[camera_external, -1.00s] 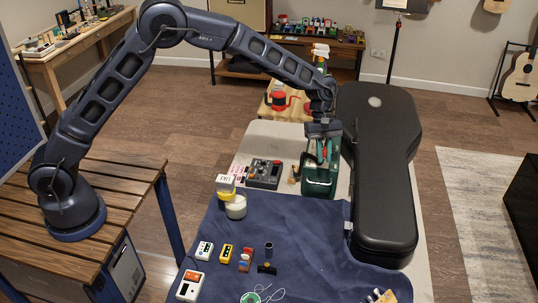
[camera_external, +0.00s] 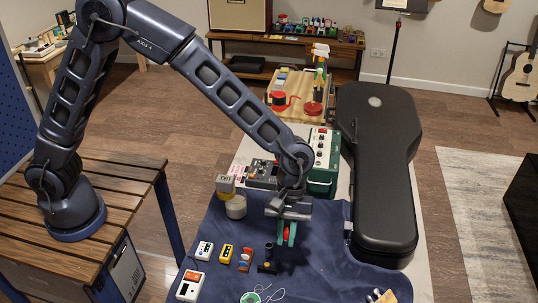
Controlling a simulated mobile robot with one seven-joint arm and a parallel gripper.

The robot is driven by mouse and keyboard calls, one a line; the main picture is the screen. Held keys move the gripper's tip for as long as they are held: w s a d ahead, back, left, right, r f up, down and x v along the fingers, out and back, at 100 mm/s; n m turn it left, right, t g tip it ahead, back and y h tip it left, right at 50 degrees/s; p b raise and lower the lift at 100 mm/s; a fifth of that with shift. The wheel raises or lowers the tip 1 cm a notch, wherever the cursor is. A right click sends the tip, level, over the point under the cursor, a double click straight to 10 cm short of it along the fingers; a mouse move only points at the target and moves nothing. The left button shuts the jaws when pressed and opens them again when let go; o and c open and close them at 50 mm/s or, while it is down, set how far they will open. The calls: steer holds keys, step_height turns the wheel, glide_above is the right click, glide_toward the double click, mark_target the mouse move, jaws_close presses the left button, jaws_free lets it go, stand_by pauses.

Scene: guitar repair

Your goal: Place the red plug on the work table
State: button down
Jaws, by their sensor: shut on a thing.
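My gripper (camera_external: 286,238) points down over the blue cloth on the work table (camera_external: 325,260), left of the guitar case. Its teal fingers are shut on the red plug (camera_external: 286,232), of which only a small red patch shows between them. The rest of the plug is hidden by the fingers. I cannot tell how high it is above the cloth.
A dark upright stand (camera_external: 268,257) is close at the gripper's left. Several small pedals (camera_external: 227,254) lie further left. Cloth at the right front is mostly clear.

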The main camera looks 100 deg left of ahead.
step_height(320, 180, down, 20)
steer(key=shift+d+r, duration=0.1)
stand_by(0.5)
steer(key=c, duration=1.4)
jaws_free()
